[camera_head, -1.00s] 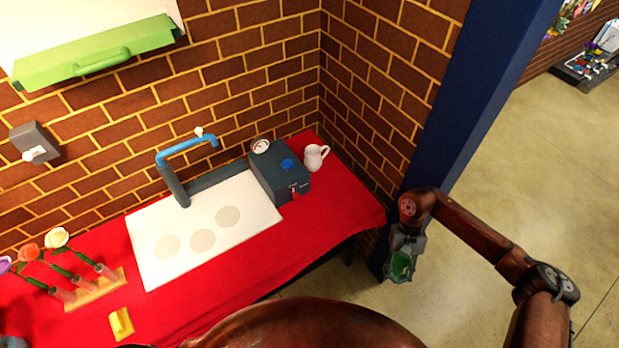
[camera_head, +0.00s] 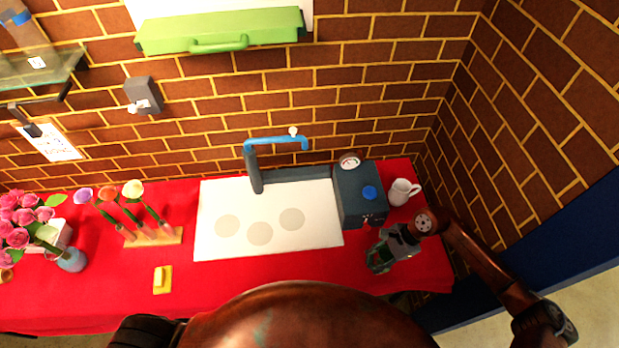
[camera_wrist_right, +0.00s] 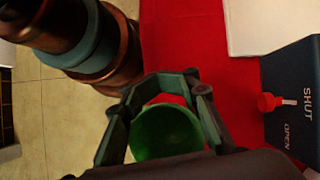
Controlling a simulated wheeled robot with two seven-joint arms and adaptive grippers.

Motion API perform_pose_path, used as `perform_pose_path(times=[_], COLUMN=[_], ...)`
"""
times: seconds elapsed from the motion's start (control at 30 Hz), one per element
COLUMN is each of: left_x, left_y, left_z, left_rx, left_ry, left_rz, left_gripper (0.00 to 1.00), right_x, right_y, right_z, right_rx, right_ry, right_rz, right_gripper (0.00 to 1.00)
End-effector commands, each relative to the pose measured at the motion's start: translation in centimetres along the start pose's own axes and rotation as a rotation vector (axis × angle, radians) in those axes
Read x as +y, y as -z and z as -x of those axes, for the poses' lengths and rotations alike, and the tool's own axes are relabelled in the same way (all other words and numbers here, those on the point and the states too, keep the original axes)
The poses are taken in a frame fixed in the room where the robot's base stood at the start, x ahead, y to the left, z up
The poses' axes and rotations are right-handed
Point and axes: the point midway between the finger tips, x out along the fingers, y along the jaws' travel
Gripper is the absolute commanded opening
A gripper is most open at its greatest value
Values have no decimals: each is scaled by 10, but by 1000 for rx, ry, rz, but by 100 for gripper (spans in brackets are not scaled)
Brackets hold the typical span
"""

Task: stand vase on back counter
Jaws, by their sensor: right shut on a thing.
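My right gripper (camera_head: 381,258) is shut on a green vase (camera_head: 377,261). In the head view it is at the right end of the red-covered counter (camera_head: 300,274), in front of the grey box. In the wrist view the fingers of the right gripper (camera_wrist_right: 165,95) close around the vase (camera_wrist_right: 168,132), whose round green mouth faces the camera. The red cloth (camera_wrist_right: 205,40) shows behind it. Most of the vase's body is hidden by the gripper, and I cannot tell whether its base touches the counter. My left gripper is not in view.
A grey box (camera_head: 356,208) with a gauge and a white pitcher (camera_head: 402,192) stand close behind the gripper. A white sink board (camera_head: 222,243) with a blue tap (camera_head: 274,141) lies left. Further left are a flower rack (camera_head: 165,238), yellow block (camera_head: 162,281) and blue vase (camera_head: 72,262).

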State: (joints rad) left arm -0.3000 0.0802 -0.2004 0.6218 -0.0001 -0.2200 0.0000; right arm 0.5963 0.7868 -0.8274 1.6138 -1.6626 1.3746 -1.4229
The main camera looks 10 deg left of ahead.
Motion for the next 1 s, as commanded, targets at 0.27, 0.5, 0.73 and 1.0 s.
perform_pose_path(times=[0.27, 0.5, 0.73, 1.0], left_x=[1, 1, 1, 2], left_y=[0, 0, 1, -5], left_z=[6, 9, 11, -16], left_rx=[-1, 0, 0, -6], left_ry=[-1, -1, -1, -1], left_rz=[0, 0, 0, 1], left_gripper=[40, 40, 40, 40], right_x=[-36, -59, -69, -40], right_y=[-47, -80, -97, -82], right_z=[-8, -6, -4, 1], right_rx=[-4, -1, 3, -9], right_ry=[258, 417, 494, 525], right_rz=[-423, -693, -837, -896], right_gripper=[0, 0, 0, 0])
